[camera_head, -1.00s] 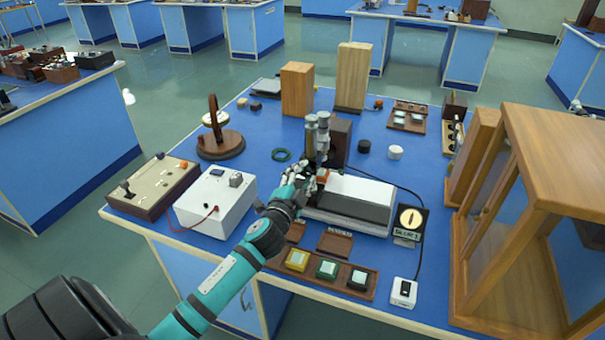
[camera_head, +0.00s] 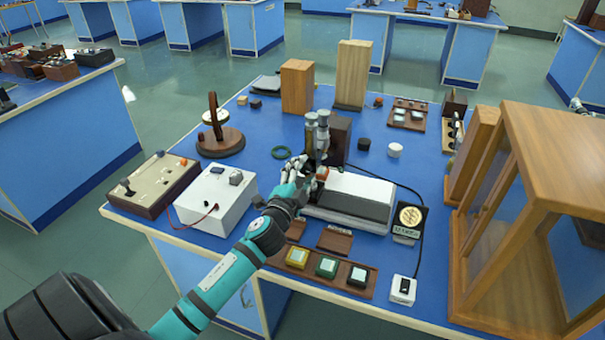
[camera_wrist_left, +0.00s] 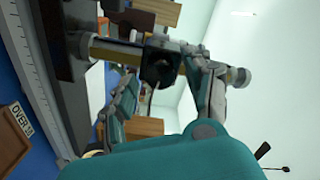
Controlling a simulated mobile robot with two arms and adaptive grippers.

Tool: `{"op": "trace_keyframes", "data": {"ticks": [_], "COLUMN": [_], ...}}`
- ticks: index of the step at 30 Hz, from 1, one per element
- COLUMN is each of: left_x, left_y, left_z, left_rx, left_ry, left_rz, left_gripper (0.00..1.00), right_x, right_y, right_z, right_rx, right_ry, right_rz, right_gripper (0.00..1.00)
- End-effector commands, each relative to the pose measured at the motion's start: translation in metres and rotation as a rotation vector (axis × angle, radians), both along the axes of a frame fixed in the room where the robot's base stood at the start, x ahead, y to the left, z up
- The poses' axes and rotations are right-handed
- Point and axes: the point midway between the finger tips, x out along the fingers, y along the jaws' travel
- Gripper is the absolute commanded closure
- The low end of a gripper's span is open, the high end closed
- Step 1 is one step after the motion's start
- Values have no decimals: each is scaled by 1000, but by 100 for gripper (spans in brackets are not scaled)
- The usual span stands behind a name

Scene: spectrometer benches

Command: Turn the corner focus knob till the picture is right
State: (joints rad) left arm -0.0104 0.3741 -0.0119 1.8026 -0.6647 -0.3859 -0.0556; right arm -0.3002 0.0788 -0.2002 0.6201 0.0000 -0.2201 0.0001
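A microscope-like instrument (camera_head: 322,138) with a grey upright tube stands at the middle of the blue bench, beside a white and dark box (camera_head: 352,192). My left gripper (camera_head: 296,170) is at the instrument's near left side. In the left wrist view the fingers (camera_wrist_left: 163,78) stand apart, with a dark block and a horizontal shaft with a pale round end (camera_wrist_left: 240,77) beyond or between them. I cannot tell whether they touch a knob. The corner focus knob cannot be picked out clearly. A small display (camera_head: 410,217) shows a pale, patterned round picture. My right gripper is out of view.
A white box (camera_head: 217,196) with a red lead and a brown-edged control box (camera_head: 153,185) stand left of my arm. A tray of coloured blocks (camera_head: 327,270) lies in front. A wooden-framed case (camera_head: 540,205) fills the right side. Tall wooden blocks (camera_head: 353,75) stand behind.

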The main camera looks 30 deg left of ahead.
Motion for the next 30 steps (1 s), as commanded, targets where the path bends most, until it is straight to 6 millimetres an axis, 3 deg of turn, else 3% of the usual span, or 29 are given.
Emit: {"op": "trace_keyframes", "data": {"ticks": [11,24,30], "left_x": [-7,-90,-113], "left_y": [-2,-21,-27], "left_z": [0,-1,0], "left_rx": [-2,-3,-1], "left_ry": [0,3,0], "left_rz": [0,2,1], "left_gripper": [45,45,45], "right_x": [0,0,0], "right_y": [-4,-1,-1], "right_z": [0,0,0], "right_rx": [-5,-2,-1], "right_ry": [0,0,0], "right_rz": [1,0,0], "right_gripper": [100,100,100]}}
